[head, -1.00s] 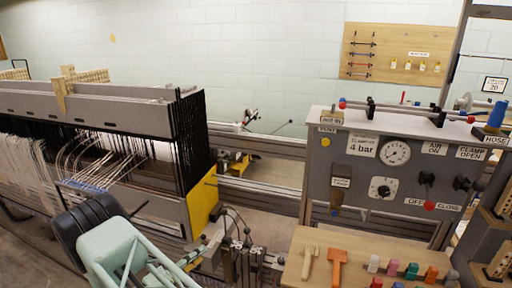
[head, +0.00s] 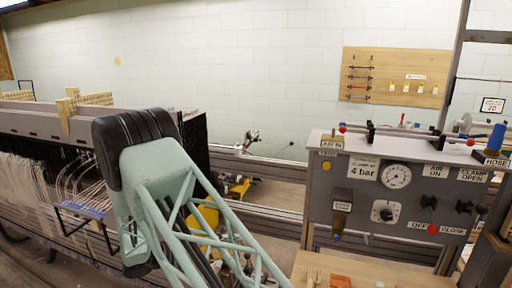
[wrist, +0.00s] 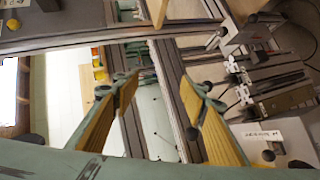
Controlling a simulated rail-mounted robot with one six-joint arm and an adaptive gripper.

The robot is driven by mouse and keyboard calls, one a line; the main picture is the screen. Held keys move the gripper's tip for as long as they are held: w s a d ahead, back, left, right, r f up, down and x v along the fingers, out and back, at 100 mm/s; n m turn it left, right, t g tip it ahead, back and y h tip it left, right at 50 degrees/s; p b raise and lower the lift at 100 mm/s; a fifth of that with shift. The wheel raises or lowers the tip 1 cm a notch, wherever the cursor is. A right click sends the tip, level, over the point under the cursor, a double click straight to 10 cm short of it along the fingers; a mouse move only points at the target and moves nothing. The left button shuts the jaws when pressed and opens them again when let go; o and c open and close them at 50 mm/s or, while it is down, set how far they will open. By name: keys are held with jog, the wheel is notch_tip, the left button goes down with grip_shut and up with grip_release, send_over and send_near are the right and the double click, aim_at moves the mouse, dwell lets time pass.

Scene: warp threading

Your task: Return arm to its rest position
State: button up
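My arm, a pale green lattice link with a black rounded joint, rises in the lower middle of the head view in front of the loom. My gripper does not show in the head view. In the wrist view my gripper (wrist: 160,86) has its two yellow-brown fingers spread wide apart. Nothing is held between them. Rails and parts of the workshop show beyond the fingers, clear of them as far as I can tell.
The loom's grey frame (head: 30,120) with white threads stands at the left. The grey control panel (head: 330,210) with gauge and levers stands at the right, a wooden shelf (head: 365,270) below it. A tool board (head: 385,65) hangs on the pale wall.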

jog(key=s+d+r+m+g+y, duration=0.1)
jog(key=s+d+r+g, duration=0.15)
jog(key=d+r, duration=0.55)
jog(key=s+d+r+m+g+y, duration=0.1)
jog(key=s+d+r+g, duration=0.15)
jog(key=d+r, duration=0.5)
jog(key=s+d+r+g+y, duration=0.2)
jog(key=s+d+r+y, duration=0.1)
jog(key=s+d+r, duration=0.95)
jog(key=s+d+r+m+y, duration=0.1)
jog(key=s+d+r+y, duration=0.15)
jog(key=s, duration=0.55)
jog(key=s+d+r+y, duration=0.1)
jog(key=s+r, duration=0.3)
jog(key=s, duration=0.4)
jog(key=s+r+m+t+y, duration=0.1)
jog(key=s+t+y, duration=0.2)
jog(key=s, duration=1.4)
jog(key=shift+a, duration=0.45)
jog(key=shift+r, duration=0.1)
